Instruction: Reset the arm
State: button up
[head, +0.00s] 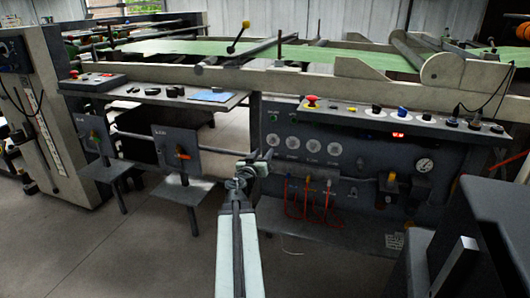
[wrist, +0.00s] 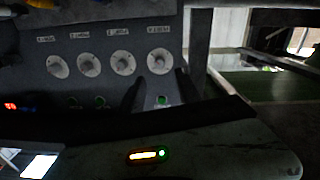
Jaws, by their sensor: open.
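My arm (head: 238,245) reaches forward from the bottom of the head view toward the machine's dark front panel. My gripper (head: 264,161) is at its end, in front of the panel's left part, below and left of the row of round dials (head: 313,145). The gripper is open and nothing shows between its jaws. In the wrist view my gripper's two dark fingers (wrist: 161,88) stand apart, with the rightmost dial (wrist: 160,61) just beyond them. A small green light (wrist: 162,100) shows between the fingers. Whether the fingers touch the panel cannot be told.
Above the panel, a control ledge (head: 360,113) carries a red mushroom button (head: 312,101) and several knobs. At left, a shelf (head: 150,90) and two levered plates (head: 178,153) jut out. Orange hoses (head: 310,200) hang below the dials. Grey floor (head: 160,260) is open at lower left.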

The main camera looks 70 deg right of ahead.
jog(key=shift+w, duration=0.1)
